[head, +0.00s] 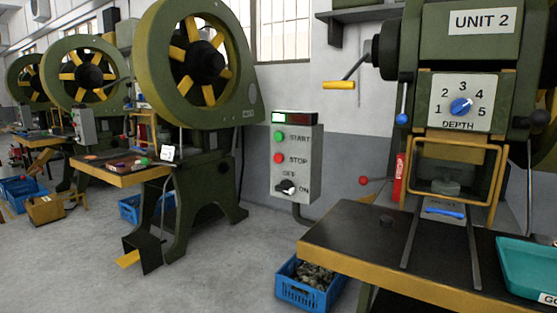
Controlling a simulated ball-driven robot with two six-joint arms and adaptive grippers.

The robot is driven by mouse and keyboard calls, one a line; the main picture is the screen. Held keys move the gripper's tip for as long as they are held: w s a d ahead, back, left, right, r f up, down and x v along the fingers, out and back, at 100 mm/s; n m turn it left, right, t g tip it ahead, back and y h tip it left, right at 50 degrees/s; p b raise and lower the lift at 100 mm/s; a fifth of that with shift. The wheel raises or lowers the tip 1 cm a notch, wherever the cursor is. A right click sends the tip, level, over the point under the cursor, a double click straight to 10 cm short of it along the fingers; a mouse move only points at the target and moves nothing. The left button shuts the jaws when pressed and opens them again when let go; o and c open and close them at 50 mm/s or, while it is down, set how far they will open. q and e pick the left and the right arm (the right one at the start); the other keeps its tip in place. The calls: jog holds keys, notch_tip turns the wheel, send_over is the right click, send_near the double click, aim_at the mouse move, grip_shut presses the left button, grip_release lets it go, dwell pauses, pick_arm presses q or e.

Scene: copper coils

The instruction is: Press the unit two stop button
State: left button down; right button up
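The machine labelled UNIT 2 (482,21) stands at the right. A grey control box (312,158) stands to its left, on a conduit. The box carries a green START button (279,136), a red STOP button (278,158) below it, and a black OFF/ON rotary switch (286,187). A small indicator window (295,118) on top shows green at its left and dark red at its right. Neither of my grippers shows in the head view, and nothing touches the box.
The press table (350,235) juts out at the lower right, with a teal tray (530,265) on it. A blue crate of metal parts (307,291) sits on the floor below the box. Another green press (150,65) stands left. Grey floor (225,265) between them is clear.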

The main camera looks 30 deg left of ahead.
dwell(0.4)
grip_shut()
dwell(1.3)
